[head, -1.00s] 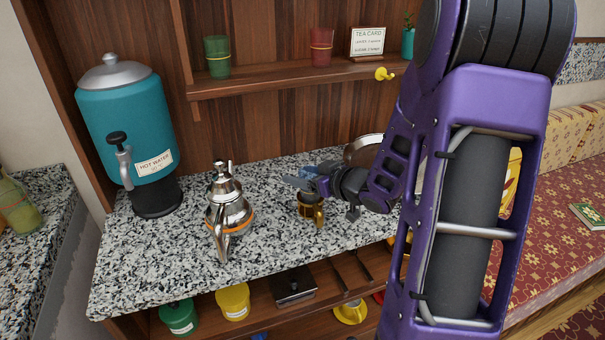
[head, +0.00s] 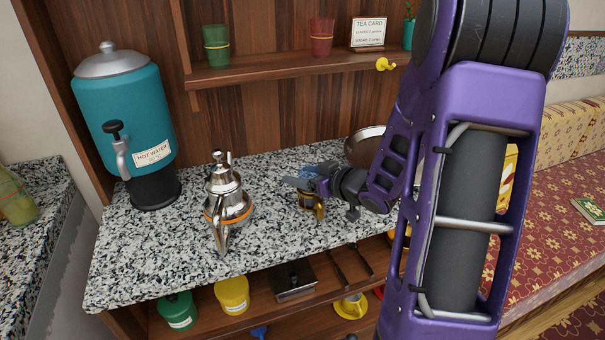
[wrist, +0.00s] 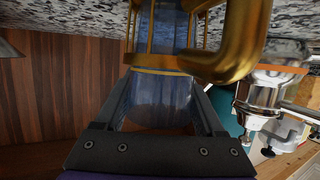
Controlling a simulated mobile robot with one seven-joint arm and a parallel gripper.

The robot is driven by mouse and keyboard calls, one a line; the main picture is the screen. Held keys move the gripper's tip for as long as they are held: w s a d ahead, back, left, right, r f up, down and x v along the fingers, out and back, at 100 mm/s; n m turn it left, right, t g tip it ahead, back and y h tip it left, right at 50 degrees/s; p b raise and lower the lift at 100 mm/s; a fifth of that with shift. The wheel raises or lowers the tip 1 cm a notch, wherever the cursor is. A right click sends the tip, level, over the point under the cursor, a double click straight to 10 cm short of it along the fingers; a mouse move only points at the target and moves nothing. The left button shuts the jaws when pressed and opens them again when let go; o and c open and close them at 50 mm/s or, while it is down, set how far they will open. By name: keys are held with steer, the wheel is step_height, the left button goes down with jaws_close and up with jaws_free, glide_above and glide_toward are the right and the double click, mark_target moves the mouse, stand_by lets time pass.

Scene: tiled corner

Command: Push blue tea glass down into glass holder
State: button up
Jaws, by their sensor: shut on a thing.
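The blue tea glass (wrist: 150,103) is clear and bluish. In the wrist view it sits between the two fingers of my gripper (wrist: 161,88), which is shut on it. The brass glass holder (wrist: 240,48), with its thick curved handle, surrounds the far part of the glass just beyond the fingertips, so the glass is at least partly inside it. In the head view the holder (head: 317,207) stands on the granite counter directly below my gripper (head: 302,183). My gripper hides most of the glass there, so its exact depth cannot be told.
A silver teapot (head: 228,201) stands left of the holder, and a teal hot water urn (head: 130,112) is at the back left. A round metal tray (head: 364,147) leans behind my arm. The counter (head: 150,250) is clear in front.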

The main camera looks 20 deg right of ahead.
steer(key=o, duration=1.4)
steer(key=shift+f, duration=0.1)
steer(key=shift+s, duration=0.1)
steer(key=p+v, duration=0.3)
steer(key=v, duration=1.4)
steer(key=shift+p, duration=0.35)
steer(key=shift+s, duration=0.1)
